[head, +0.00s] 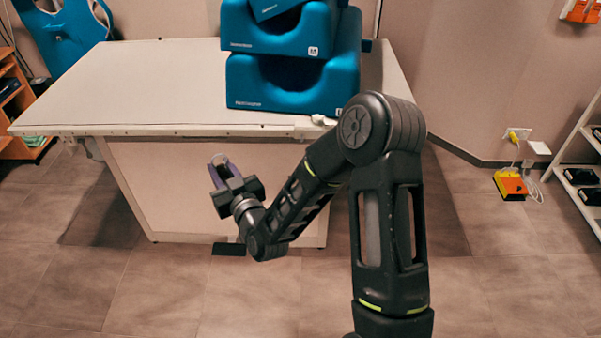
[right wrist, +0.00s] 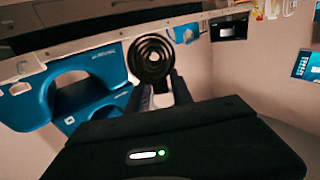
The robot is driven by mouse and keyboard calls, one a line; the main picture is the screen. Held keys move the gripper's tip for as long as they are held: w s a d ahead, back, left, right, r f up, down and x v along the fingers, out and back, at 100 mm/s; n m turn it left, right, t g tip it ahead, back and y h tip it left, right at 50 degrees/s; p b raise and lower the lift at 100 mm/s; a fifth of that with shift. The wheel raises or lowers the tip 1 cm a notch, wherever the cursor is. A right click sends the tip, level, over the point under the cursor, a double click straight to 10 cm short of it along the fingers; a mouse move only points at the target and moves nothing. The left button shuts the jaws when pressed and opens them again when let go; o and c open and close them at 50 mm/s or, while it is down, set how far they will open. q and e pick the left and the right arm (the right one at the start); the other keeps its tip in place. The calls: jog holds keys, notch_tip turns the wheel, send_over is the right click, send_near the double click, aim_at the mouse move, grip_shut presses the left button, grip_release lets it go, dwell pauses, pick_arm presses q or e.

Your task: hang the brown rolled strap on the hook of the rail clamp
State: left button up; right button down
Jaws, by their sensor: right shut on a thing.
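My right gripper (head: 219,168) is in front of the table's front edge, left of the blue cushions. It is shut on the brown rolled strap (head: 219,159), which looks very small there. In the right wrist view the strap (right wrist: 152,58) is a dark coil of rings seen end on, at the tips of my two fingers (right wrist: 160,88). A small white piece (head: 320,119) at the table's front edge, below the cushions, may be the rail clamp. I cannot make out its hook. My left gripper is not in view.
The white table (head: 160,85) carries stacked blue cushions (head: 290,85) at its back right. In the right wrist view the cushions (right wrist: 92,70) lie left of the strap. An orange-yellow box (head: 510,184) and a white shelf (head: 583,150) stand far right.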

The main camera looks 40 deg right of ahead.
jog(key=s+d+f+m+g+h+b, duration=0.1)
jog(key=d+f+m+h+b, duration=0.1)
jog(key=d, duration=0.5)
jog(key=s+d+f+m+g+h+b, duration=0.1)
jog(key=d+f+m+h+b, duration=0.1)
jog(key=d+f+h+b, duration=0.2)
jog(key=s+d+f+m+g+h+b, duration=0.1)
jog(key=d+f+m+h+b, duration=0.1)
jog(key=d+b, duration=0.5)
jog(key=d+f+h, duration=0.1)
jog(key=d, duration=0.2)
jog(key=shift+d+f+m+g+h, duration=0.2)
jog(key=shift+d+m+g+h, duration=0.05)
jog(key=shift+m+g+h, duration=0.05)
jog(key=shift+w, duration=0.15)
jog(key=f+b+x, duration=0.1)
jog(key=f+x, duration=0.1)
jog(key=x, duration=0.8)
jog(key=shift+b, duration=0.35)
jog(key=shift+f, duration=0.15)
